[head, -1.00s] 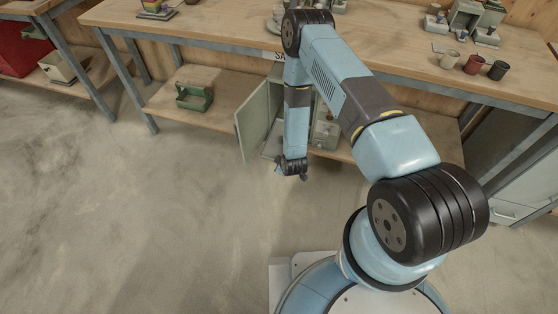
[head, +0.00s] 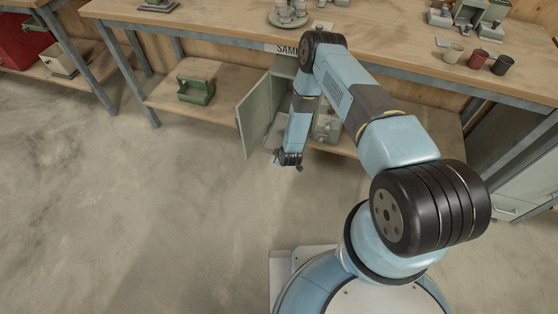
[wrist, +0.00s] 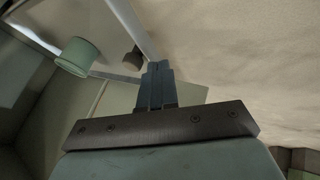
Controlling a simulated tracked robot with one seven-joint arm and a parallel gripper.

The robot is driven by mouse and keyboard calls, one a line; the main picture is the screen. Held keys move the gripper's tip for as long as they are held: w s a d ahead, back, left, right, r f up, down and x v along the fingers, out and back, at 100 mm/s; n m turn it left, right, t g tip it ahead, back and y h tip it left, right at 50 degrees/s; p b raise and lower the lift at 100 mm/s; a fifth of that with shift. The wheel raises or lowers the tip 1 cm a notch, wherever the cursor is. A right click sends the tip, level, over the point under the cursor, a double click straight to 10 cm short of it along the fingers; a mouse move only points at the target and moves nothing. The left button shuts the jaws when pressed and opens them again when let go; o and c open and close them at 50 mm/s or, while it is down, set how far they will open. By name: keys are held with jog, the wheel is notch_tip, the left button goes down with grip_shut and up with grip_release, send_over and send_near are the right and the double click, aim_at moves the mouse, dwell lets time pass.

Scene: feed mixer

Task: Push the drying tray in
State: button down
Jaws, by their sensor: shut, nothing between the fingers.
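My gripper (head: 289,160) hangs low in front of an open cabinet under the bench. Its fingers (wrist: 157,88) are together and empty in the wrist view. A pale-rimmed tray (wrist: 133,28) lies just beyond the fingertips in the wrist view. A green cup (wrist: 77,57) and a dark cup (wrist: 133,59) are at it. The fingertips look close to its rim; I cannot tell whether they touch. In the head view my forearm hides most of the cabinet's inside, and the tray is hard to make out there.
The cabinet door (head: 257,113) stands open to the left of my forearm. A green carrier (head: 195,90) sits on the low shelf further left. The bench top (head: 380,55) overhangs the cabinet, with cups at its right. The floor in front is clear.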

jog(key=shift+w+d, duration=0.25)
jog(key=shift+w, duration=0.45)
jog(key=shift+w, duration=0.1)
jog(key=w+d, duration=0.2)
jog(key=w, duration=0.4)
jog(key=w+d, duration=0.2)
jog(key=w, duration=0.4)
jog(key=w+d, duration=0.3)
jog(key=w, duration=0.4)
jog(key=shift+w+d, duration=0.2)
jog(key=shift+w, duration=0.3)
jog(key=shift+w+r, duration=0.1)
jog(key=shift+w, duration=0.15)
jog(key=shift+w+d+r, duration=0.1)
